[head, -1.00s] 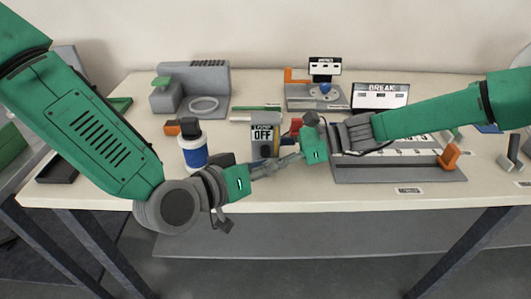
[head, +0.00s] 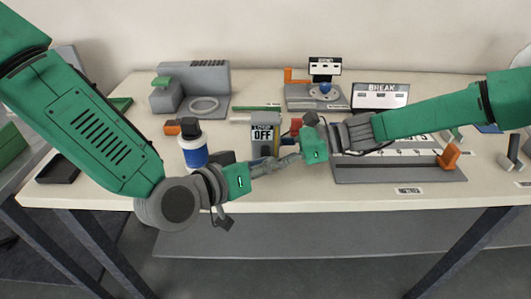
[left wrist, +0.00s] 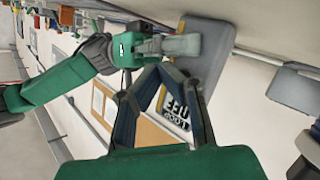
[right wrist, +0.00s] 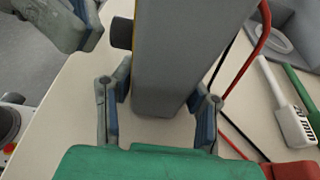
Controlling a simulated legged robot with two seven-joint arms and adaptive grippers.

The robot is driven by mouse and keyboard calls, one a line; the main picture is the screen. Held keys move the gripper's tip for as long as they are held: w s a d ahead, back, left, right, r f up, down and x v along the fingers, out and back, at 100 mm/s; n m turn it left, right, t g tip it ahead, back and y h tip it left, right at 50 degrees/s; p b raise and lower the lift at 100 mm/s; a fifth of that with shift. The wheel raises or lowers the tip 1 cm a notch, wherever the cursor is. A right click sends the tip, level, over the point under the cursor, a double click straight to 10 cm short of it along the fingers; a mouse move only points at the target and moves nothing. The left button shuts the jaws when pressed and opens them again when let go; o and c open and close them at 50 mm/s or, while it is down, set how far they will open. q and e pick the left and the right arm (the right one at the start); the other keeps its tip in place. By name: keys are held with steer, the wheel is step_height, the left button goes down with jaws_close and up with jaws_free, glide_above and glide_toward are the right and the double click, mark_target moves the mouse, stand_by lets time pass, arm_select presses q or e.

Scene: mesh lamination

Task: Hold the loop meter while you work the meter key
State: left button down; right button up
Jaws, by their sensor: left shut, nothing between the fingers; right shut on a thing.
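My right gripper (right wrist: 160,108) is shut around the meter's lower body, one finger on each side. My left gripper (left wrist: 160,70) is shut with nothing between its fingers, and its fingertips are in front of the meter in the head view. In the right wrist view, a dark round knob (right wrist: 121,33), perhaps the meter key, sticks out from the meter's face near the left fingers (right wrist: 75,25). The left fingers hide the meter's lower front in the head view.
A white-and-blue bottle (head: 194,150) stands left of the meter. A red cable (right wrist: 262,40) and a black one run beside the meter. Grey fixtures (head: 200,85) stand behind.

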arm_select(q)
steer(key=shift+w, duration=0.8)
stand_by(0.9)
steer(key=shift+s, duration=1.05)
steer(key=shift+s, duration=0.1)
steer(key=s, duration=0.4)
steer(key=shift+s, duration=0.4)
arm_select(e)
steer(key=o, duration=1.2)
